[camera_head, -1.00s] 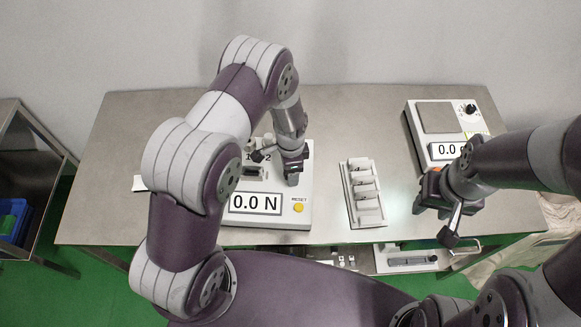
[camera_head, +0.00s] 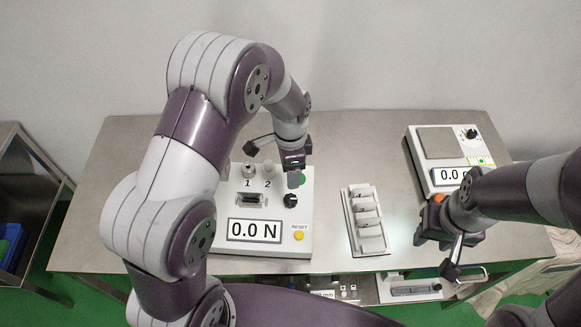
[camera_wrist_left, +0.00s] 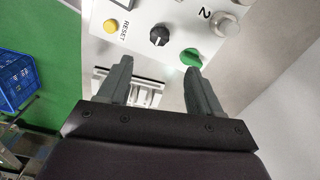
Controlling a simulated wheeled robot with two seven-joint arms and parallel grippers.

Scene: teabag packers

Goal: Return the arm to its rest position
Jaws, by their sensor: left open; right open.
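My left arm arches in from the left in the head view. Its gripper (camera_head: 295,180) hangs over the right side of the white force tester (camera_head: 225,240), near a green button and a black knob. In the left wrist view the two fingers of this gripper (camera_wrist_left: 162,85) stand apart with nothing between them, and the tester's panel (camera_wrist_left: 180,15) lies beyond. My right gripper (camera_head: 436,228) is over the table's front right, in front of the scale; it is open, though its fingertips are hard to see. No held object shows.
A white rack (camera_head: 365,230) with several white packets stands between the tester and right gripper. A scale (camera_head: 440,150) stands at the back right. The steel table (camera_head: 350,140) is bare behind the rack. A metal cart (camera_head: 25,180) with a blue crate stands left.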

